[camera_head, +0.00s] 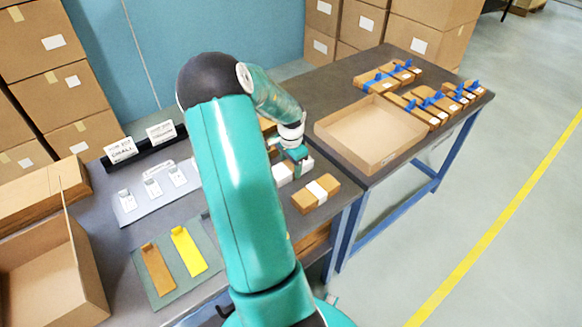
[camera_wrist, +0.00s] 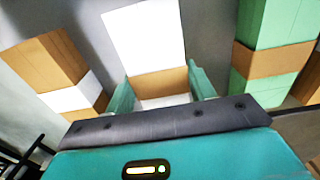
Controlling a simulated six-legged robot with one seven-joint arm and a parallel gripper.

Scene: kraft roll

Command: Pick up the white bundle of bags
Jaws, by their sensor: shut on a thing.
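The white bundle of bags (camera_wrist: 144,38) has a kraft-brown band and lies between the fingers of my gripper (camera_wrist: 160,78) in the wrist view. The fingers are shut on it at the banded end. In the head view my gripper (camera_head: 298,157) is low over the near table, and white parts of the bundle (camera_head: 282,174) show beside it, partly covered by the gripper and arm. I cannot tell whether the bundle is clear of the table.
A kraft bundle with a white band (camera_head: 316,194) lies close by. A green bundle with a brown band (camera_wrist: 272,62) is on the other side. An open shallow carton (camera_head: 370,133) and several blue-tied bundles (camera_head: 430,102) occupy the right table. A mat (camera_head: 188,290) holds brown and yellow strips.

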